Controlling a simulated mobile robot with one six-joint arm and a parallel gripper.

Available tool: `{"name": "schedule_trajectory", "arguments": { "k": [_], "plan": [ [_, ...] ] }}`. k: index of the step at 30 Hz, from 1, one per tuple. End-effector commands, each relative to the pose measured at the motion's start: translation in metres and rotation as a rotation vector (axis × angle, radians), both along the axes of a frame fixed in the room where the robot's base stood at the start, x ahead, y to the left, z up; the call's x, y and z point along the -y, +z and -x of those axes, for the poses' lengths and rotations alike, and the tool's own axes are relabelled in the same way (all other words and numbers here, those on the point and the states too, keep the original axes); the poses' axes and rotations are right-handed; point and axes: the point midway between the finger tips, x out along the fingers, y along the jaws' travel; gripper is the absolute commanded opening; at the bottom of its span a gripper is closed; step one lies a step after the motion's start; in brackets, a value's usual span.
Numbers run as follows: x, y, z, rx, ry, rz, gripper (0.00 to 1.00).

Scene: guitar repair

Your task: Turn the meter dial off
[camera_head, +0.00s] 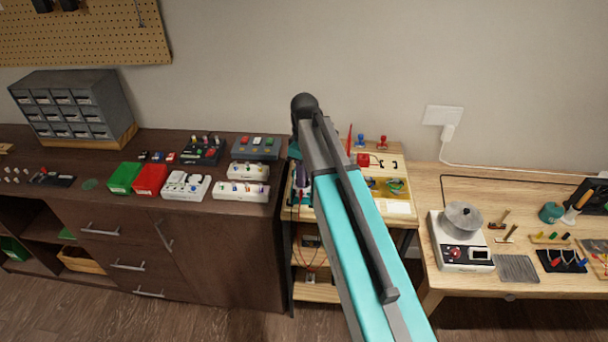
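No meter dial can be made out clearly. A small dark box (311,241) sits on the shelf below the wooden bench top, with thin red wires hanging by it. It may be the meter, but it is too small to show a dial or its setting. My turquoise and grey arm crosses the middle of the view, rising from the lower right to a dark joint near the wall. It covers part of the wooden bench top (400,207). My gripper's fingers do not show, so I cannot tell where they are relative to the meter.
A dark cabinet (225,250) at left carries green and red bins (150,179), white and dark switch boxes, and a drawer unit (75,108). A light wooden table (425,190) at right holds a white hotplate (459,254) with a pot (462,217), and tools.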

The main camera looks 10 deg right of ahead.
Motion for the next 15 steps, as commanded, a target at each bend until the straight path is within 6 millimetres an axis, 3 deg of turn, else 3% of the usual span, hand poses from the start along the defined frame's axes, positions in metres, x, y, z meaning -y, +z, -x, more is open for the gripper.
{"name": "schedule_trajectory", "arguments": {
  "k": [3, 8, 15],
  "plan": [
    [-0.0003, 0.0001, 0.0, 0.0, 0.0, 0.0, 0.25],
    [-0.0004, 0.0002, 0.0001, 0.0, 0.001, 0.0, 0.0],
    [-0.001, 0.0003, 0.0002, -0.001, -0.002, -0.001, 0.0]
  ]
}}
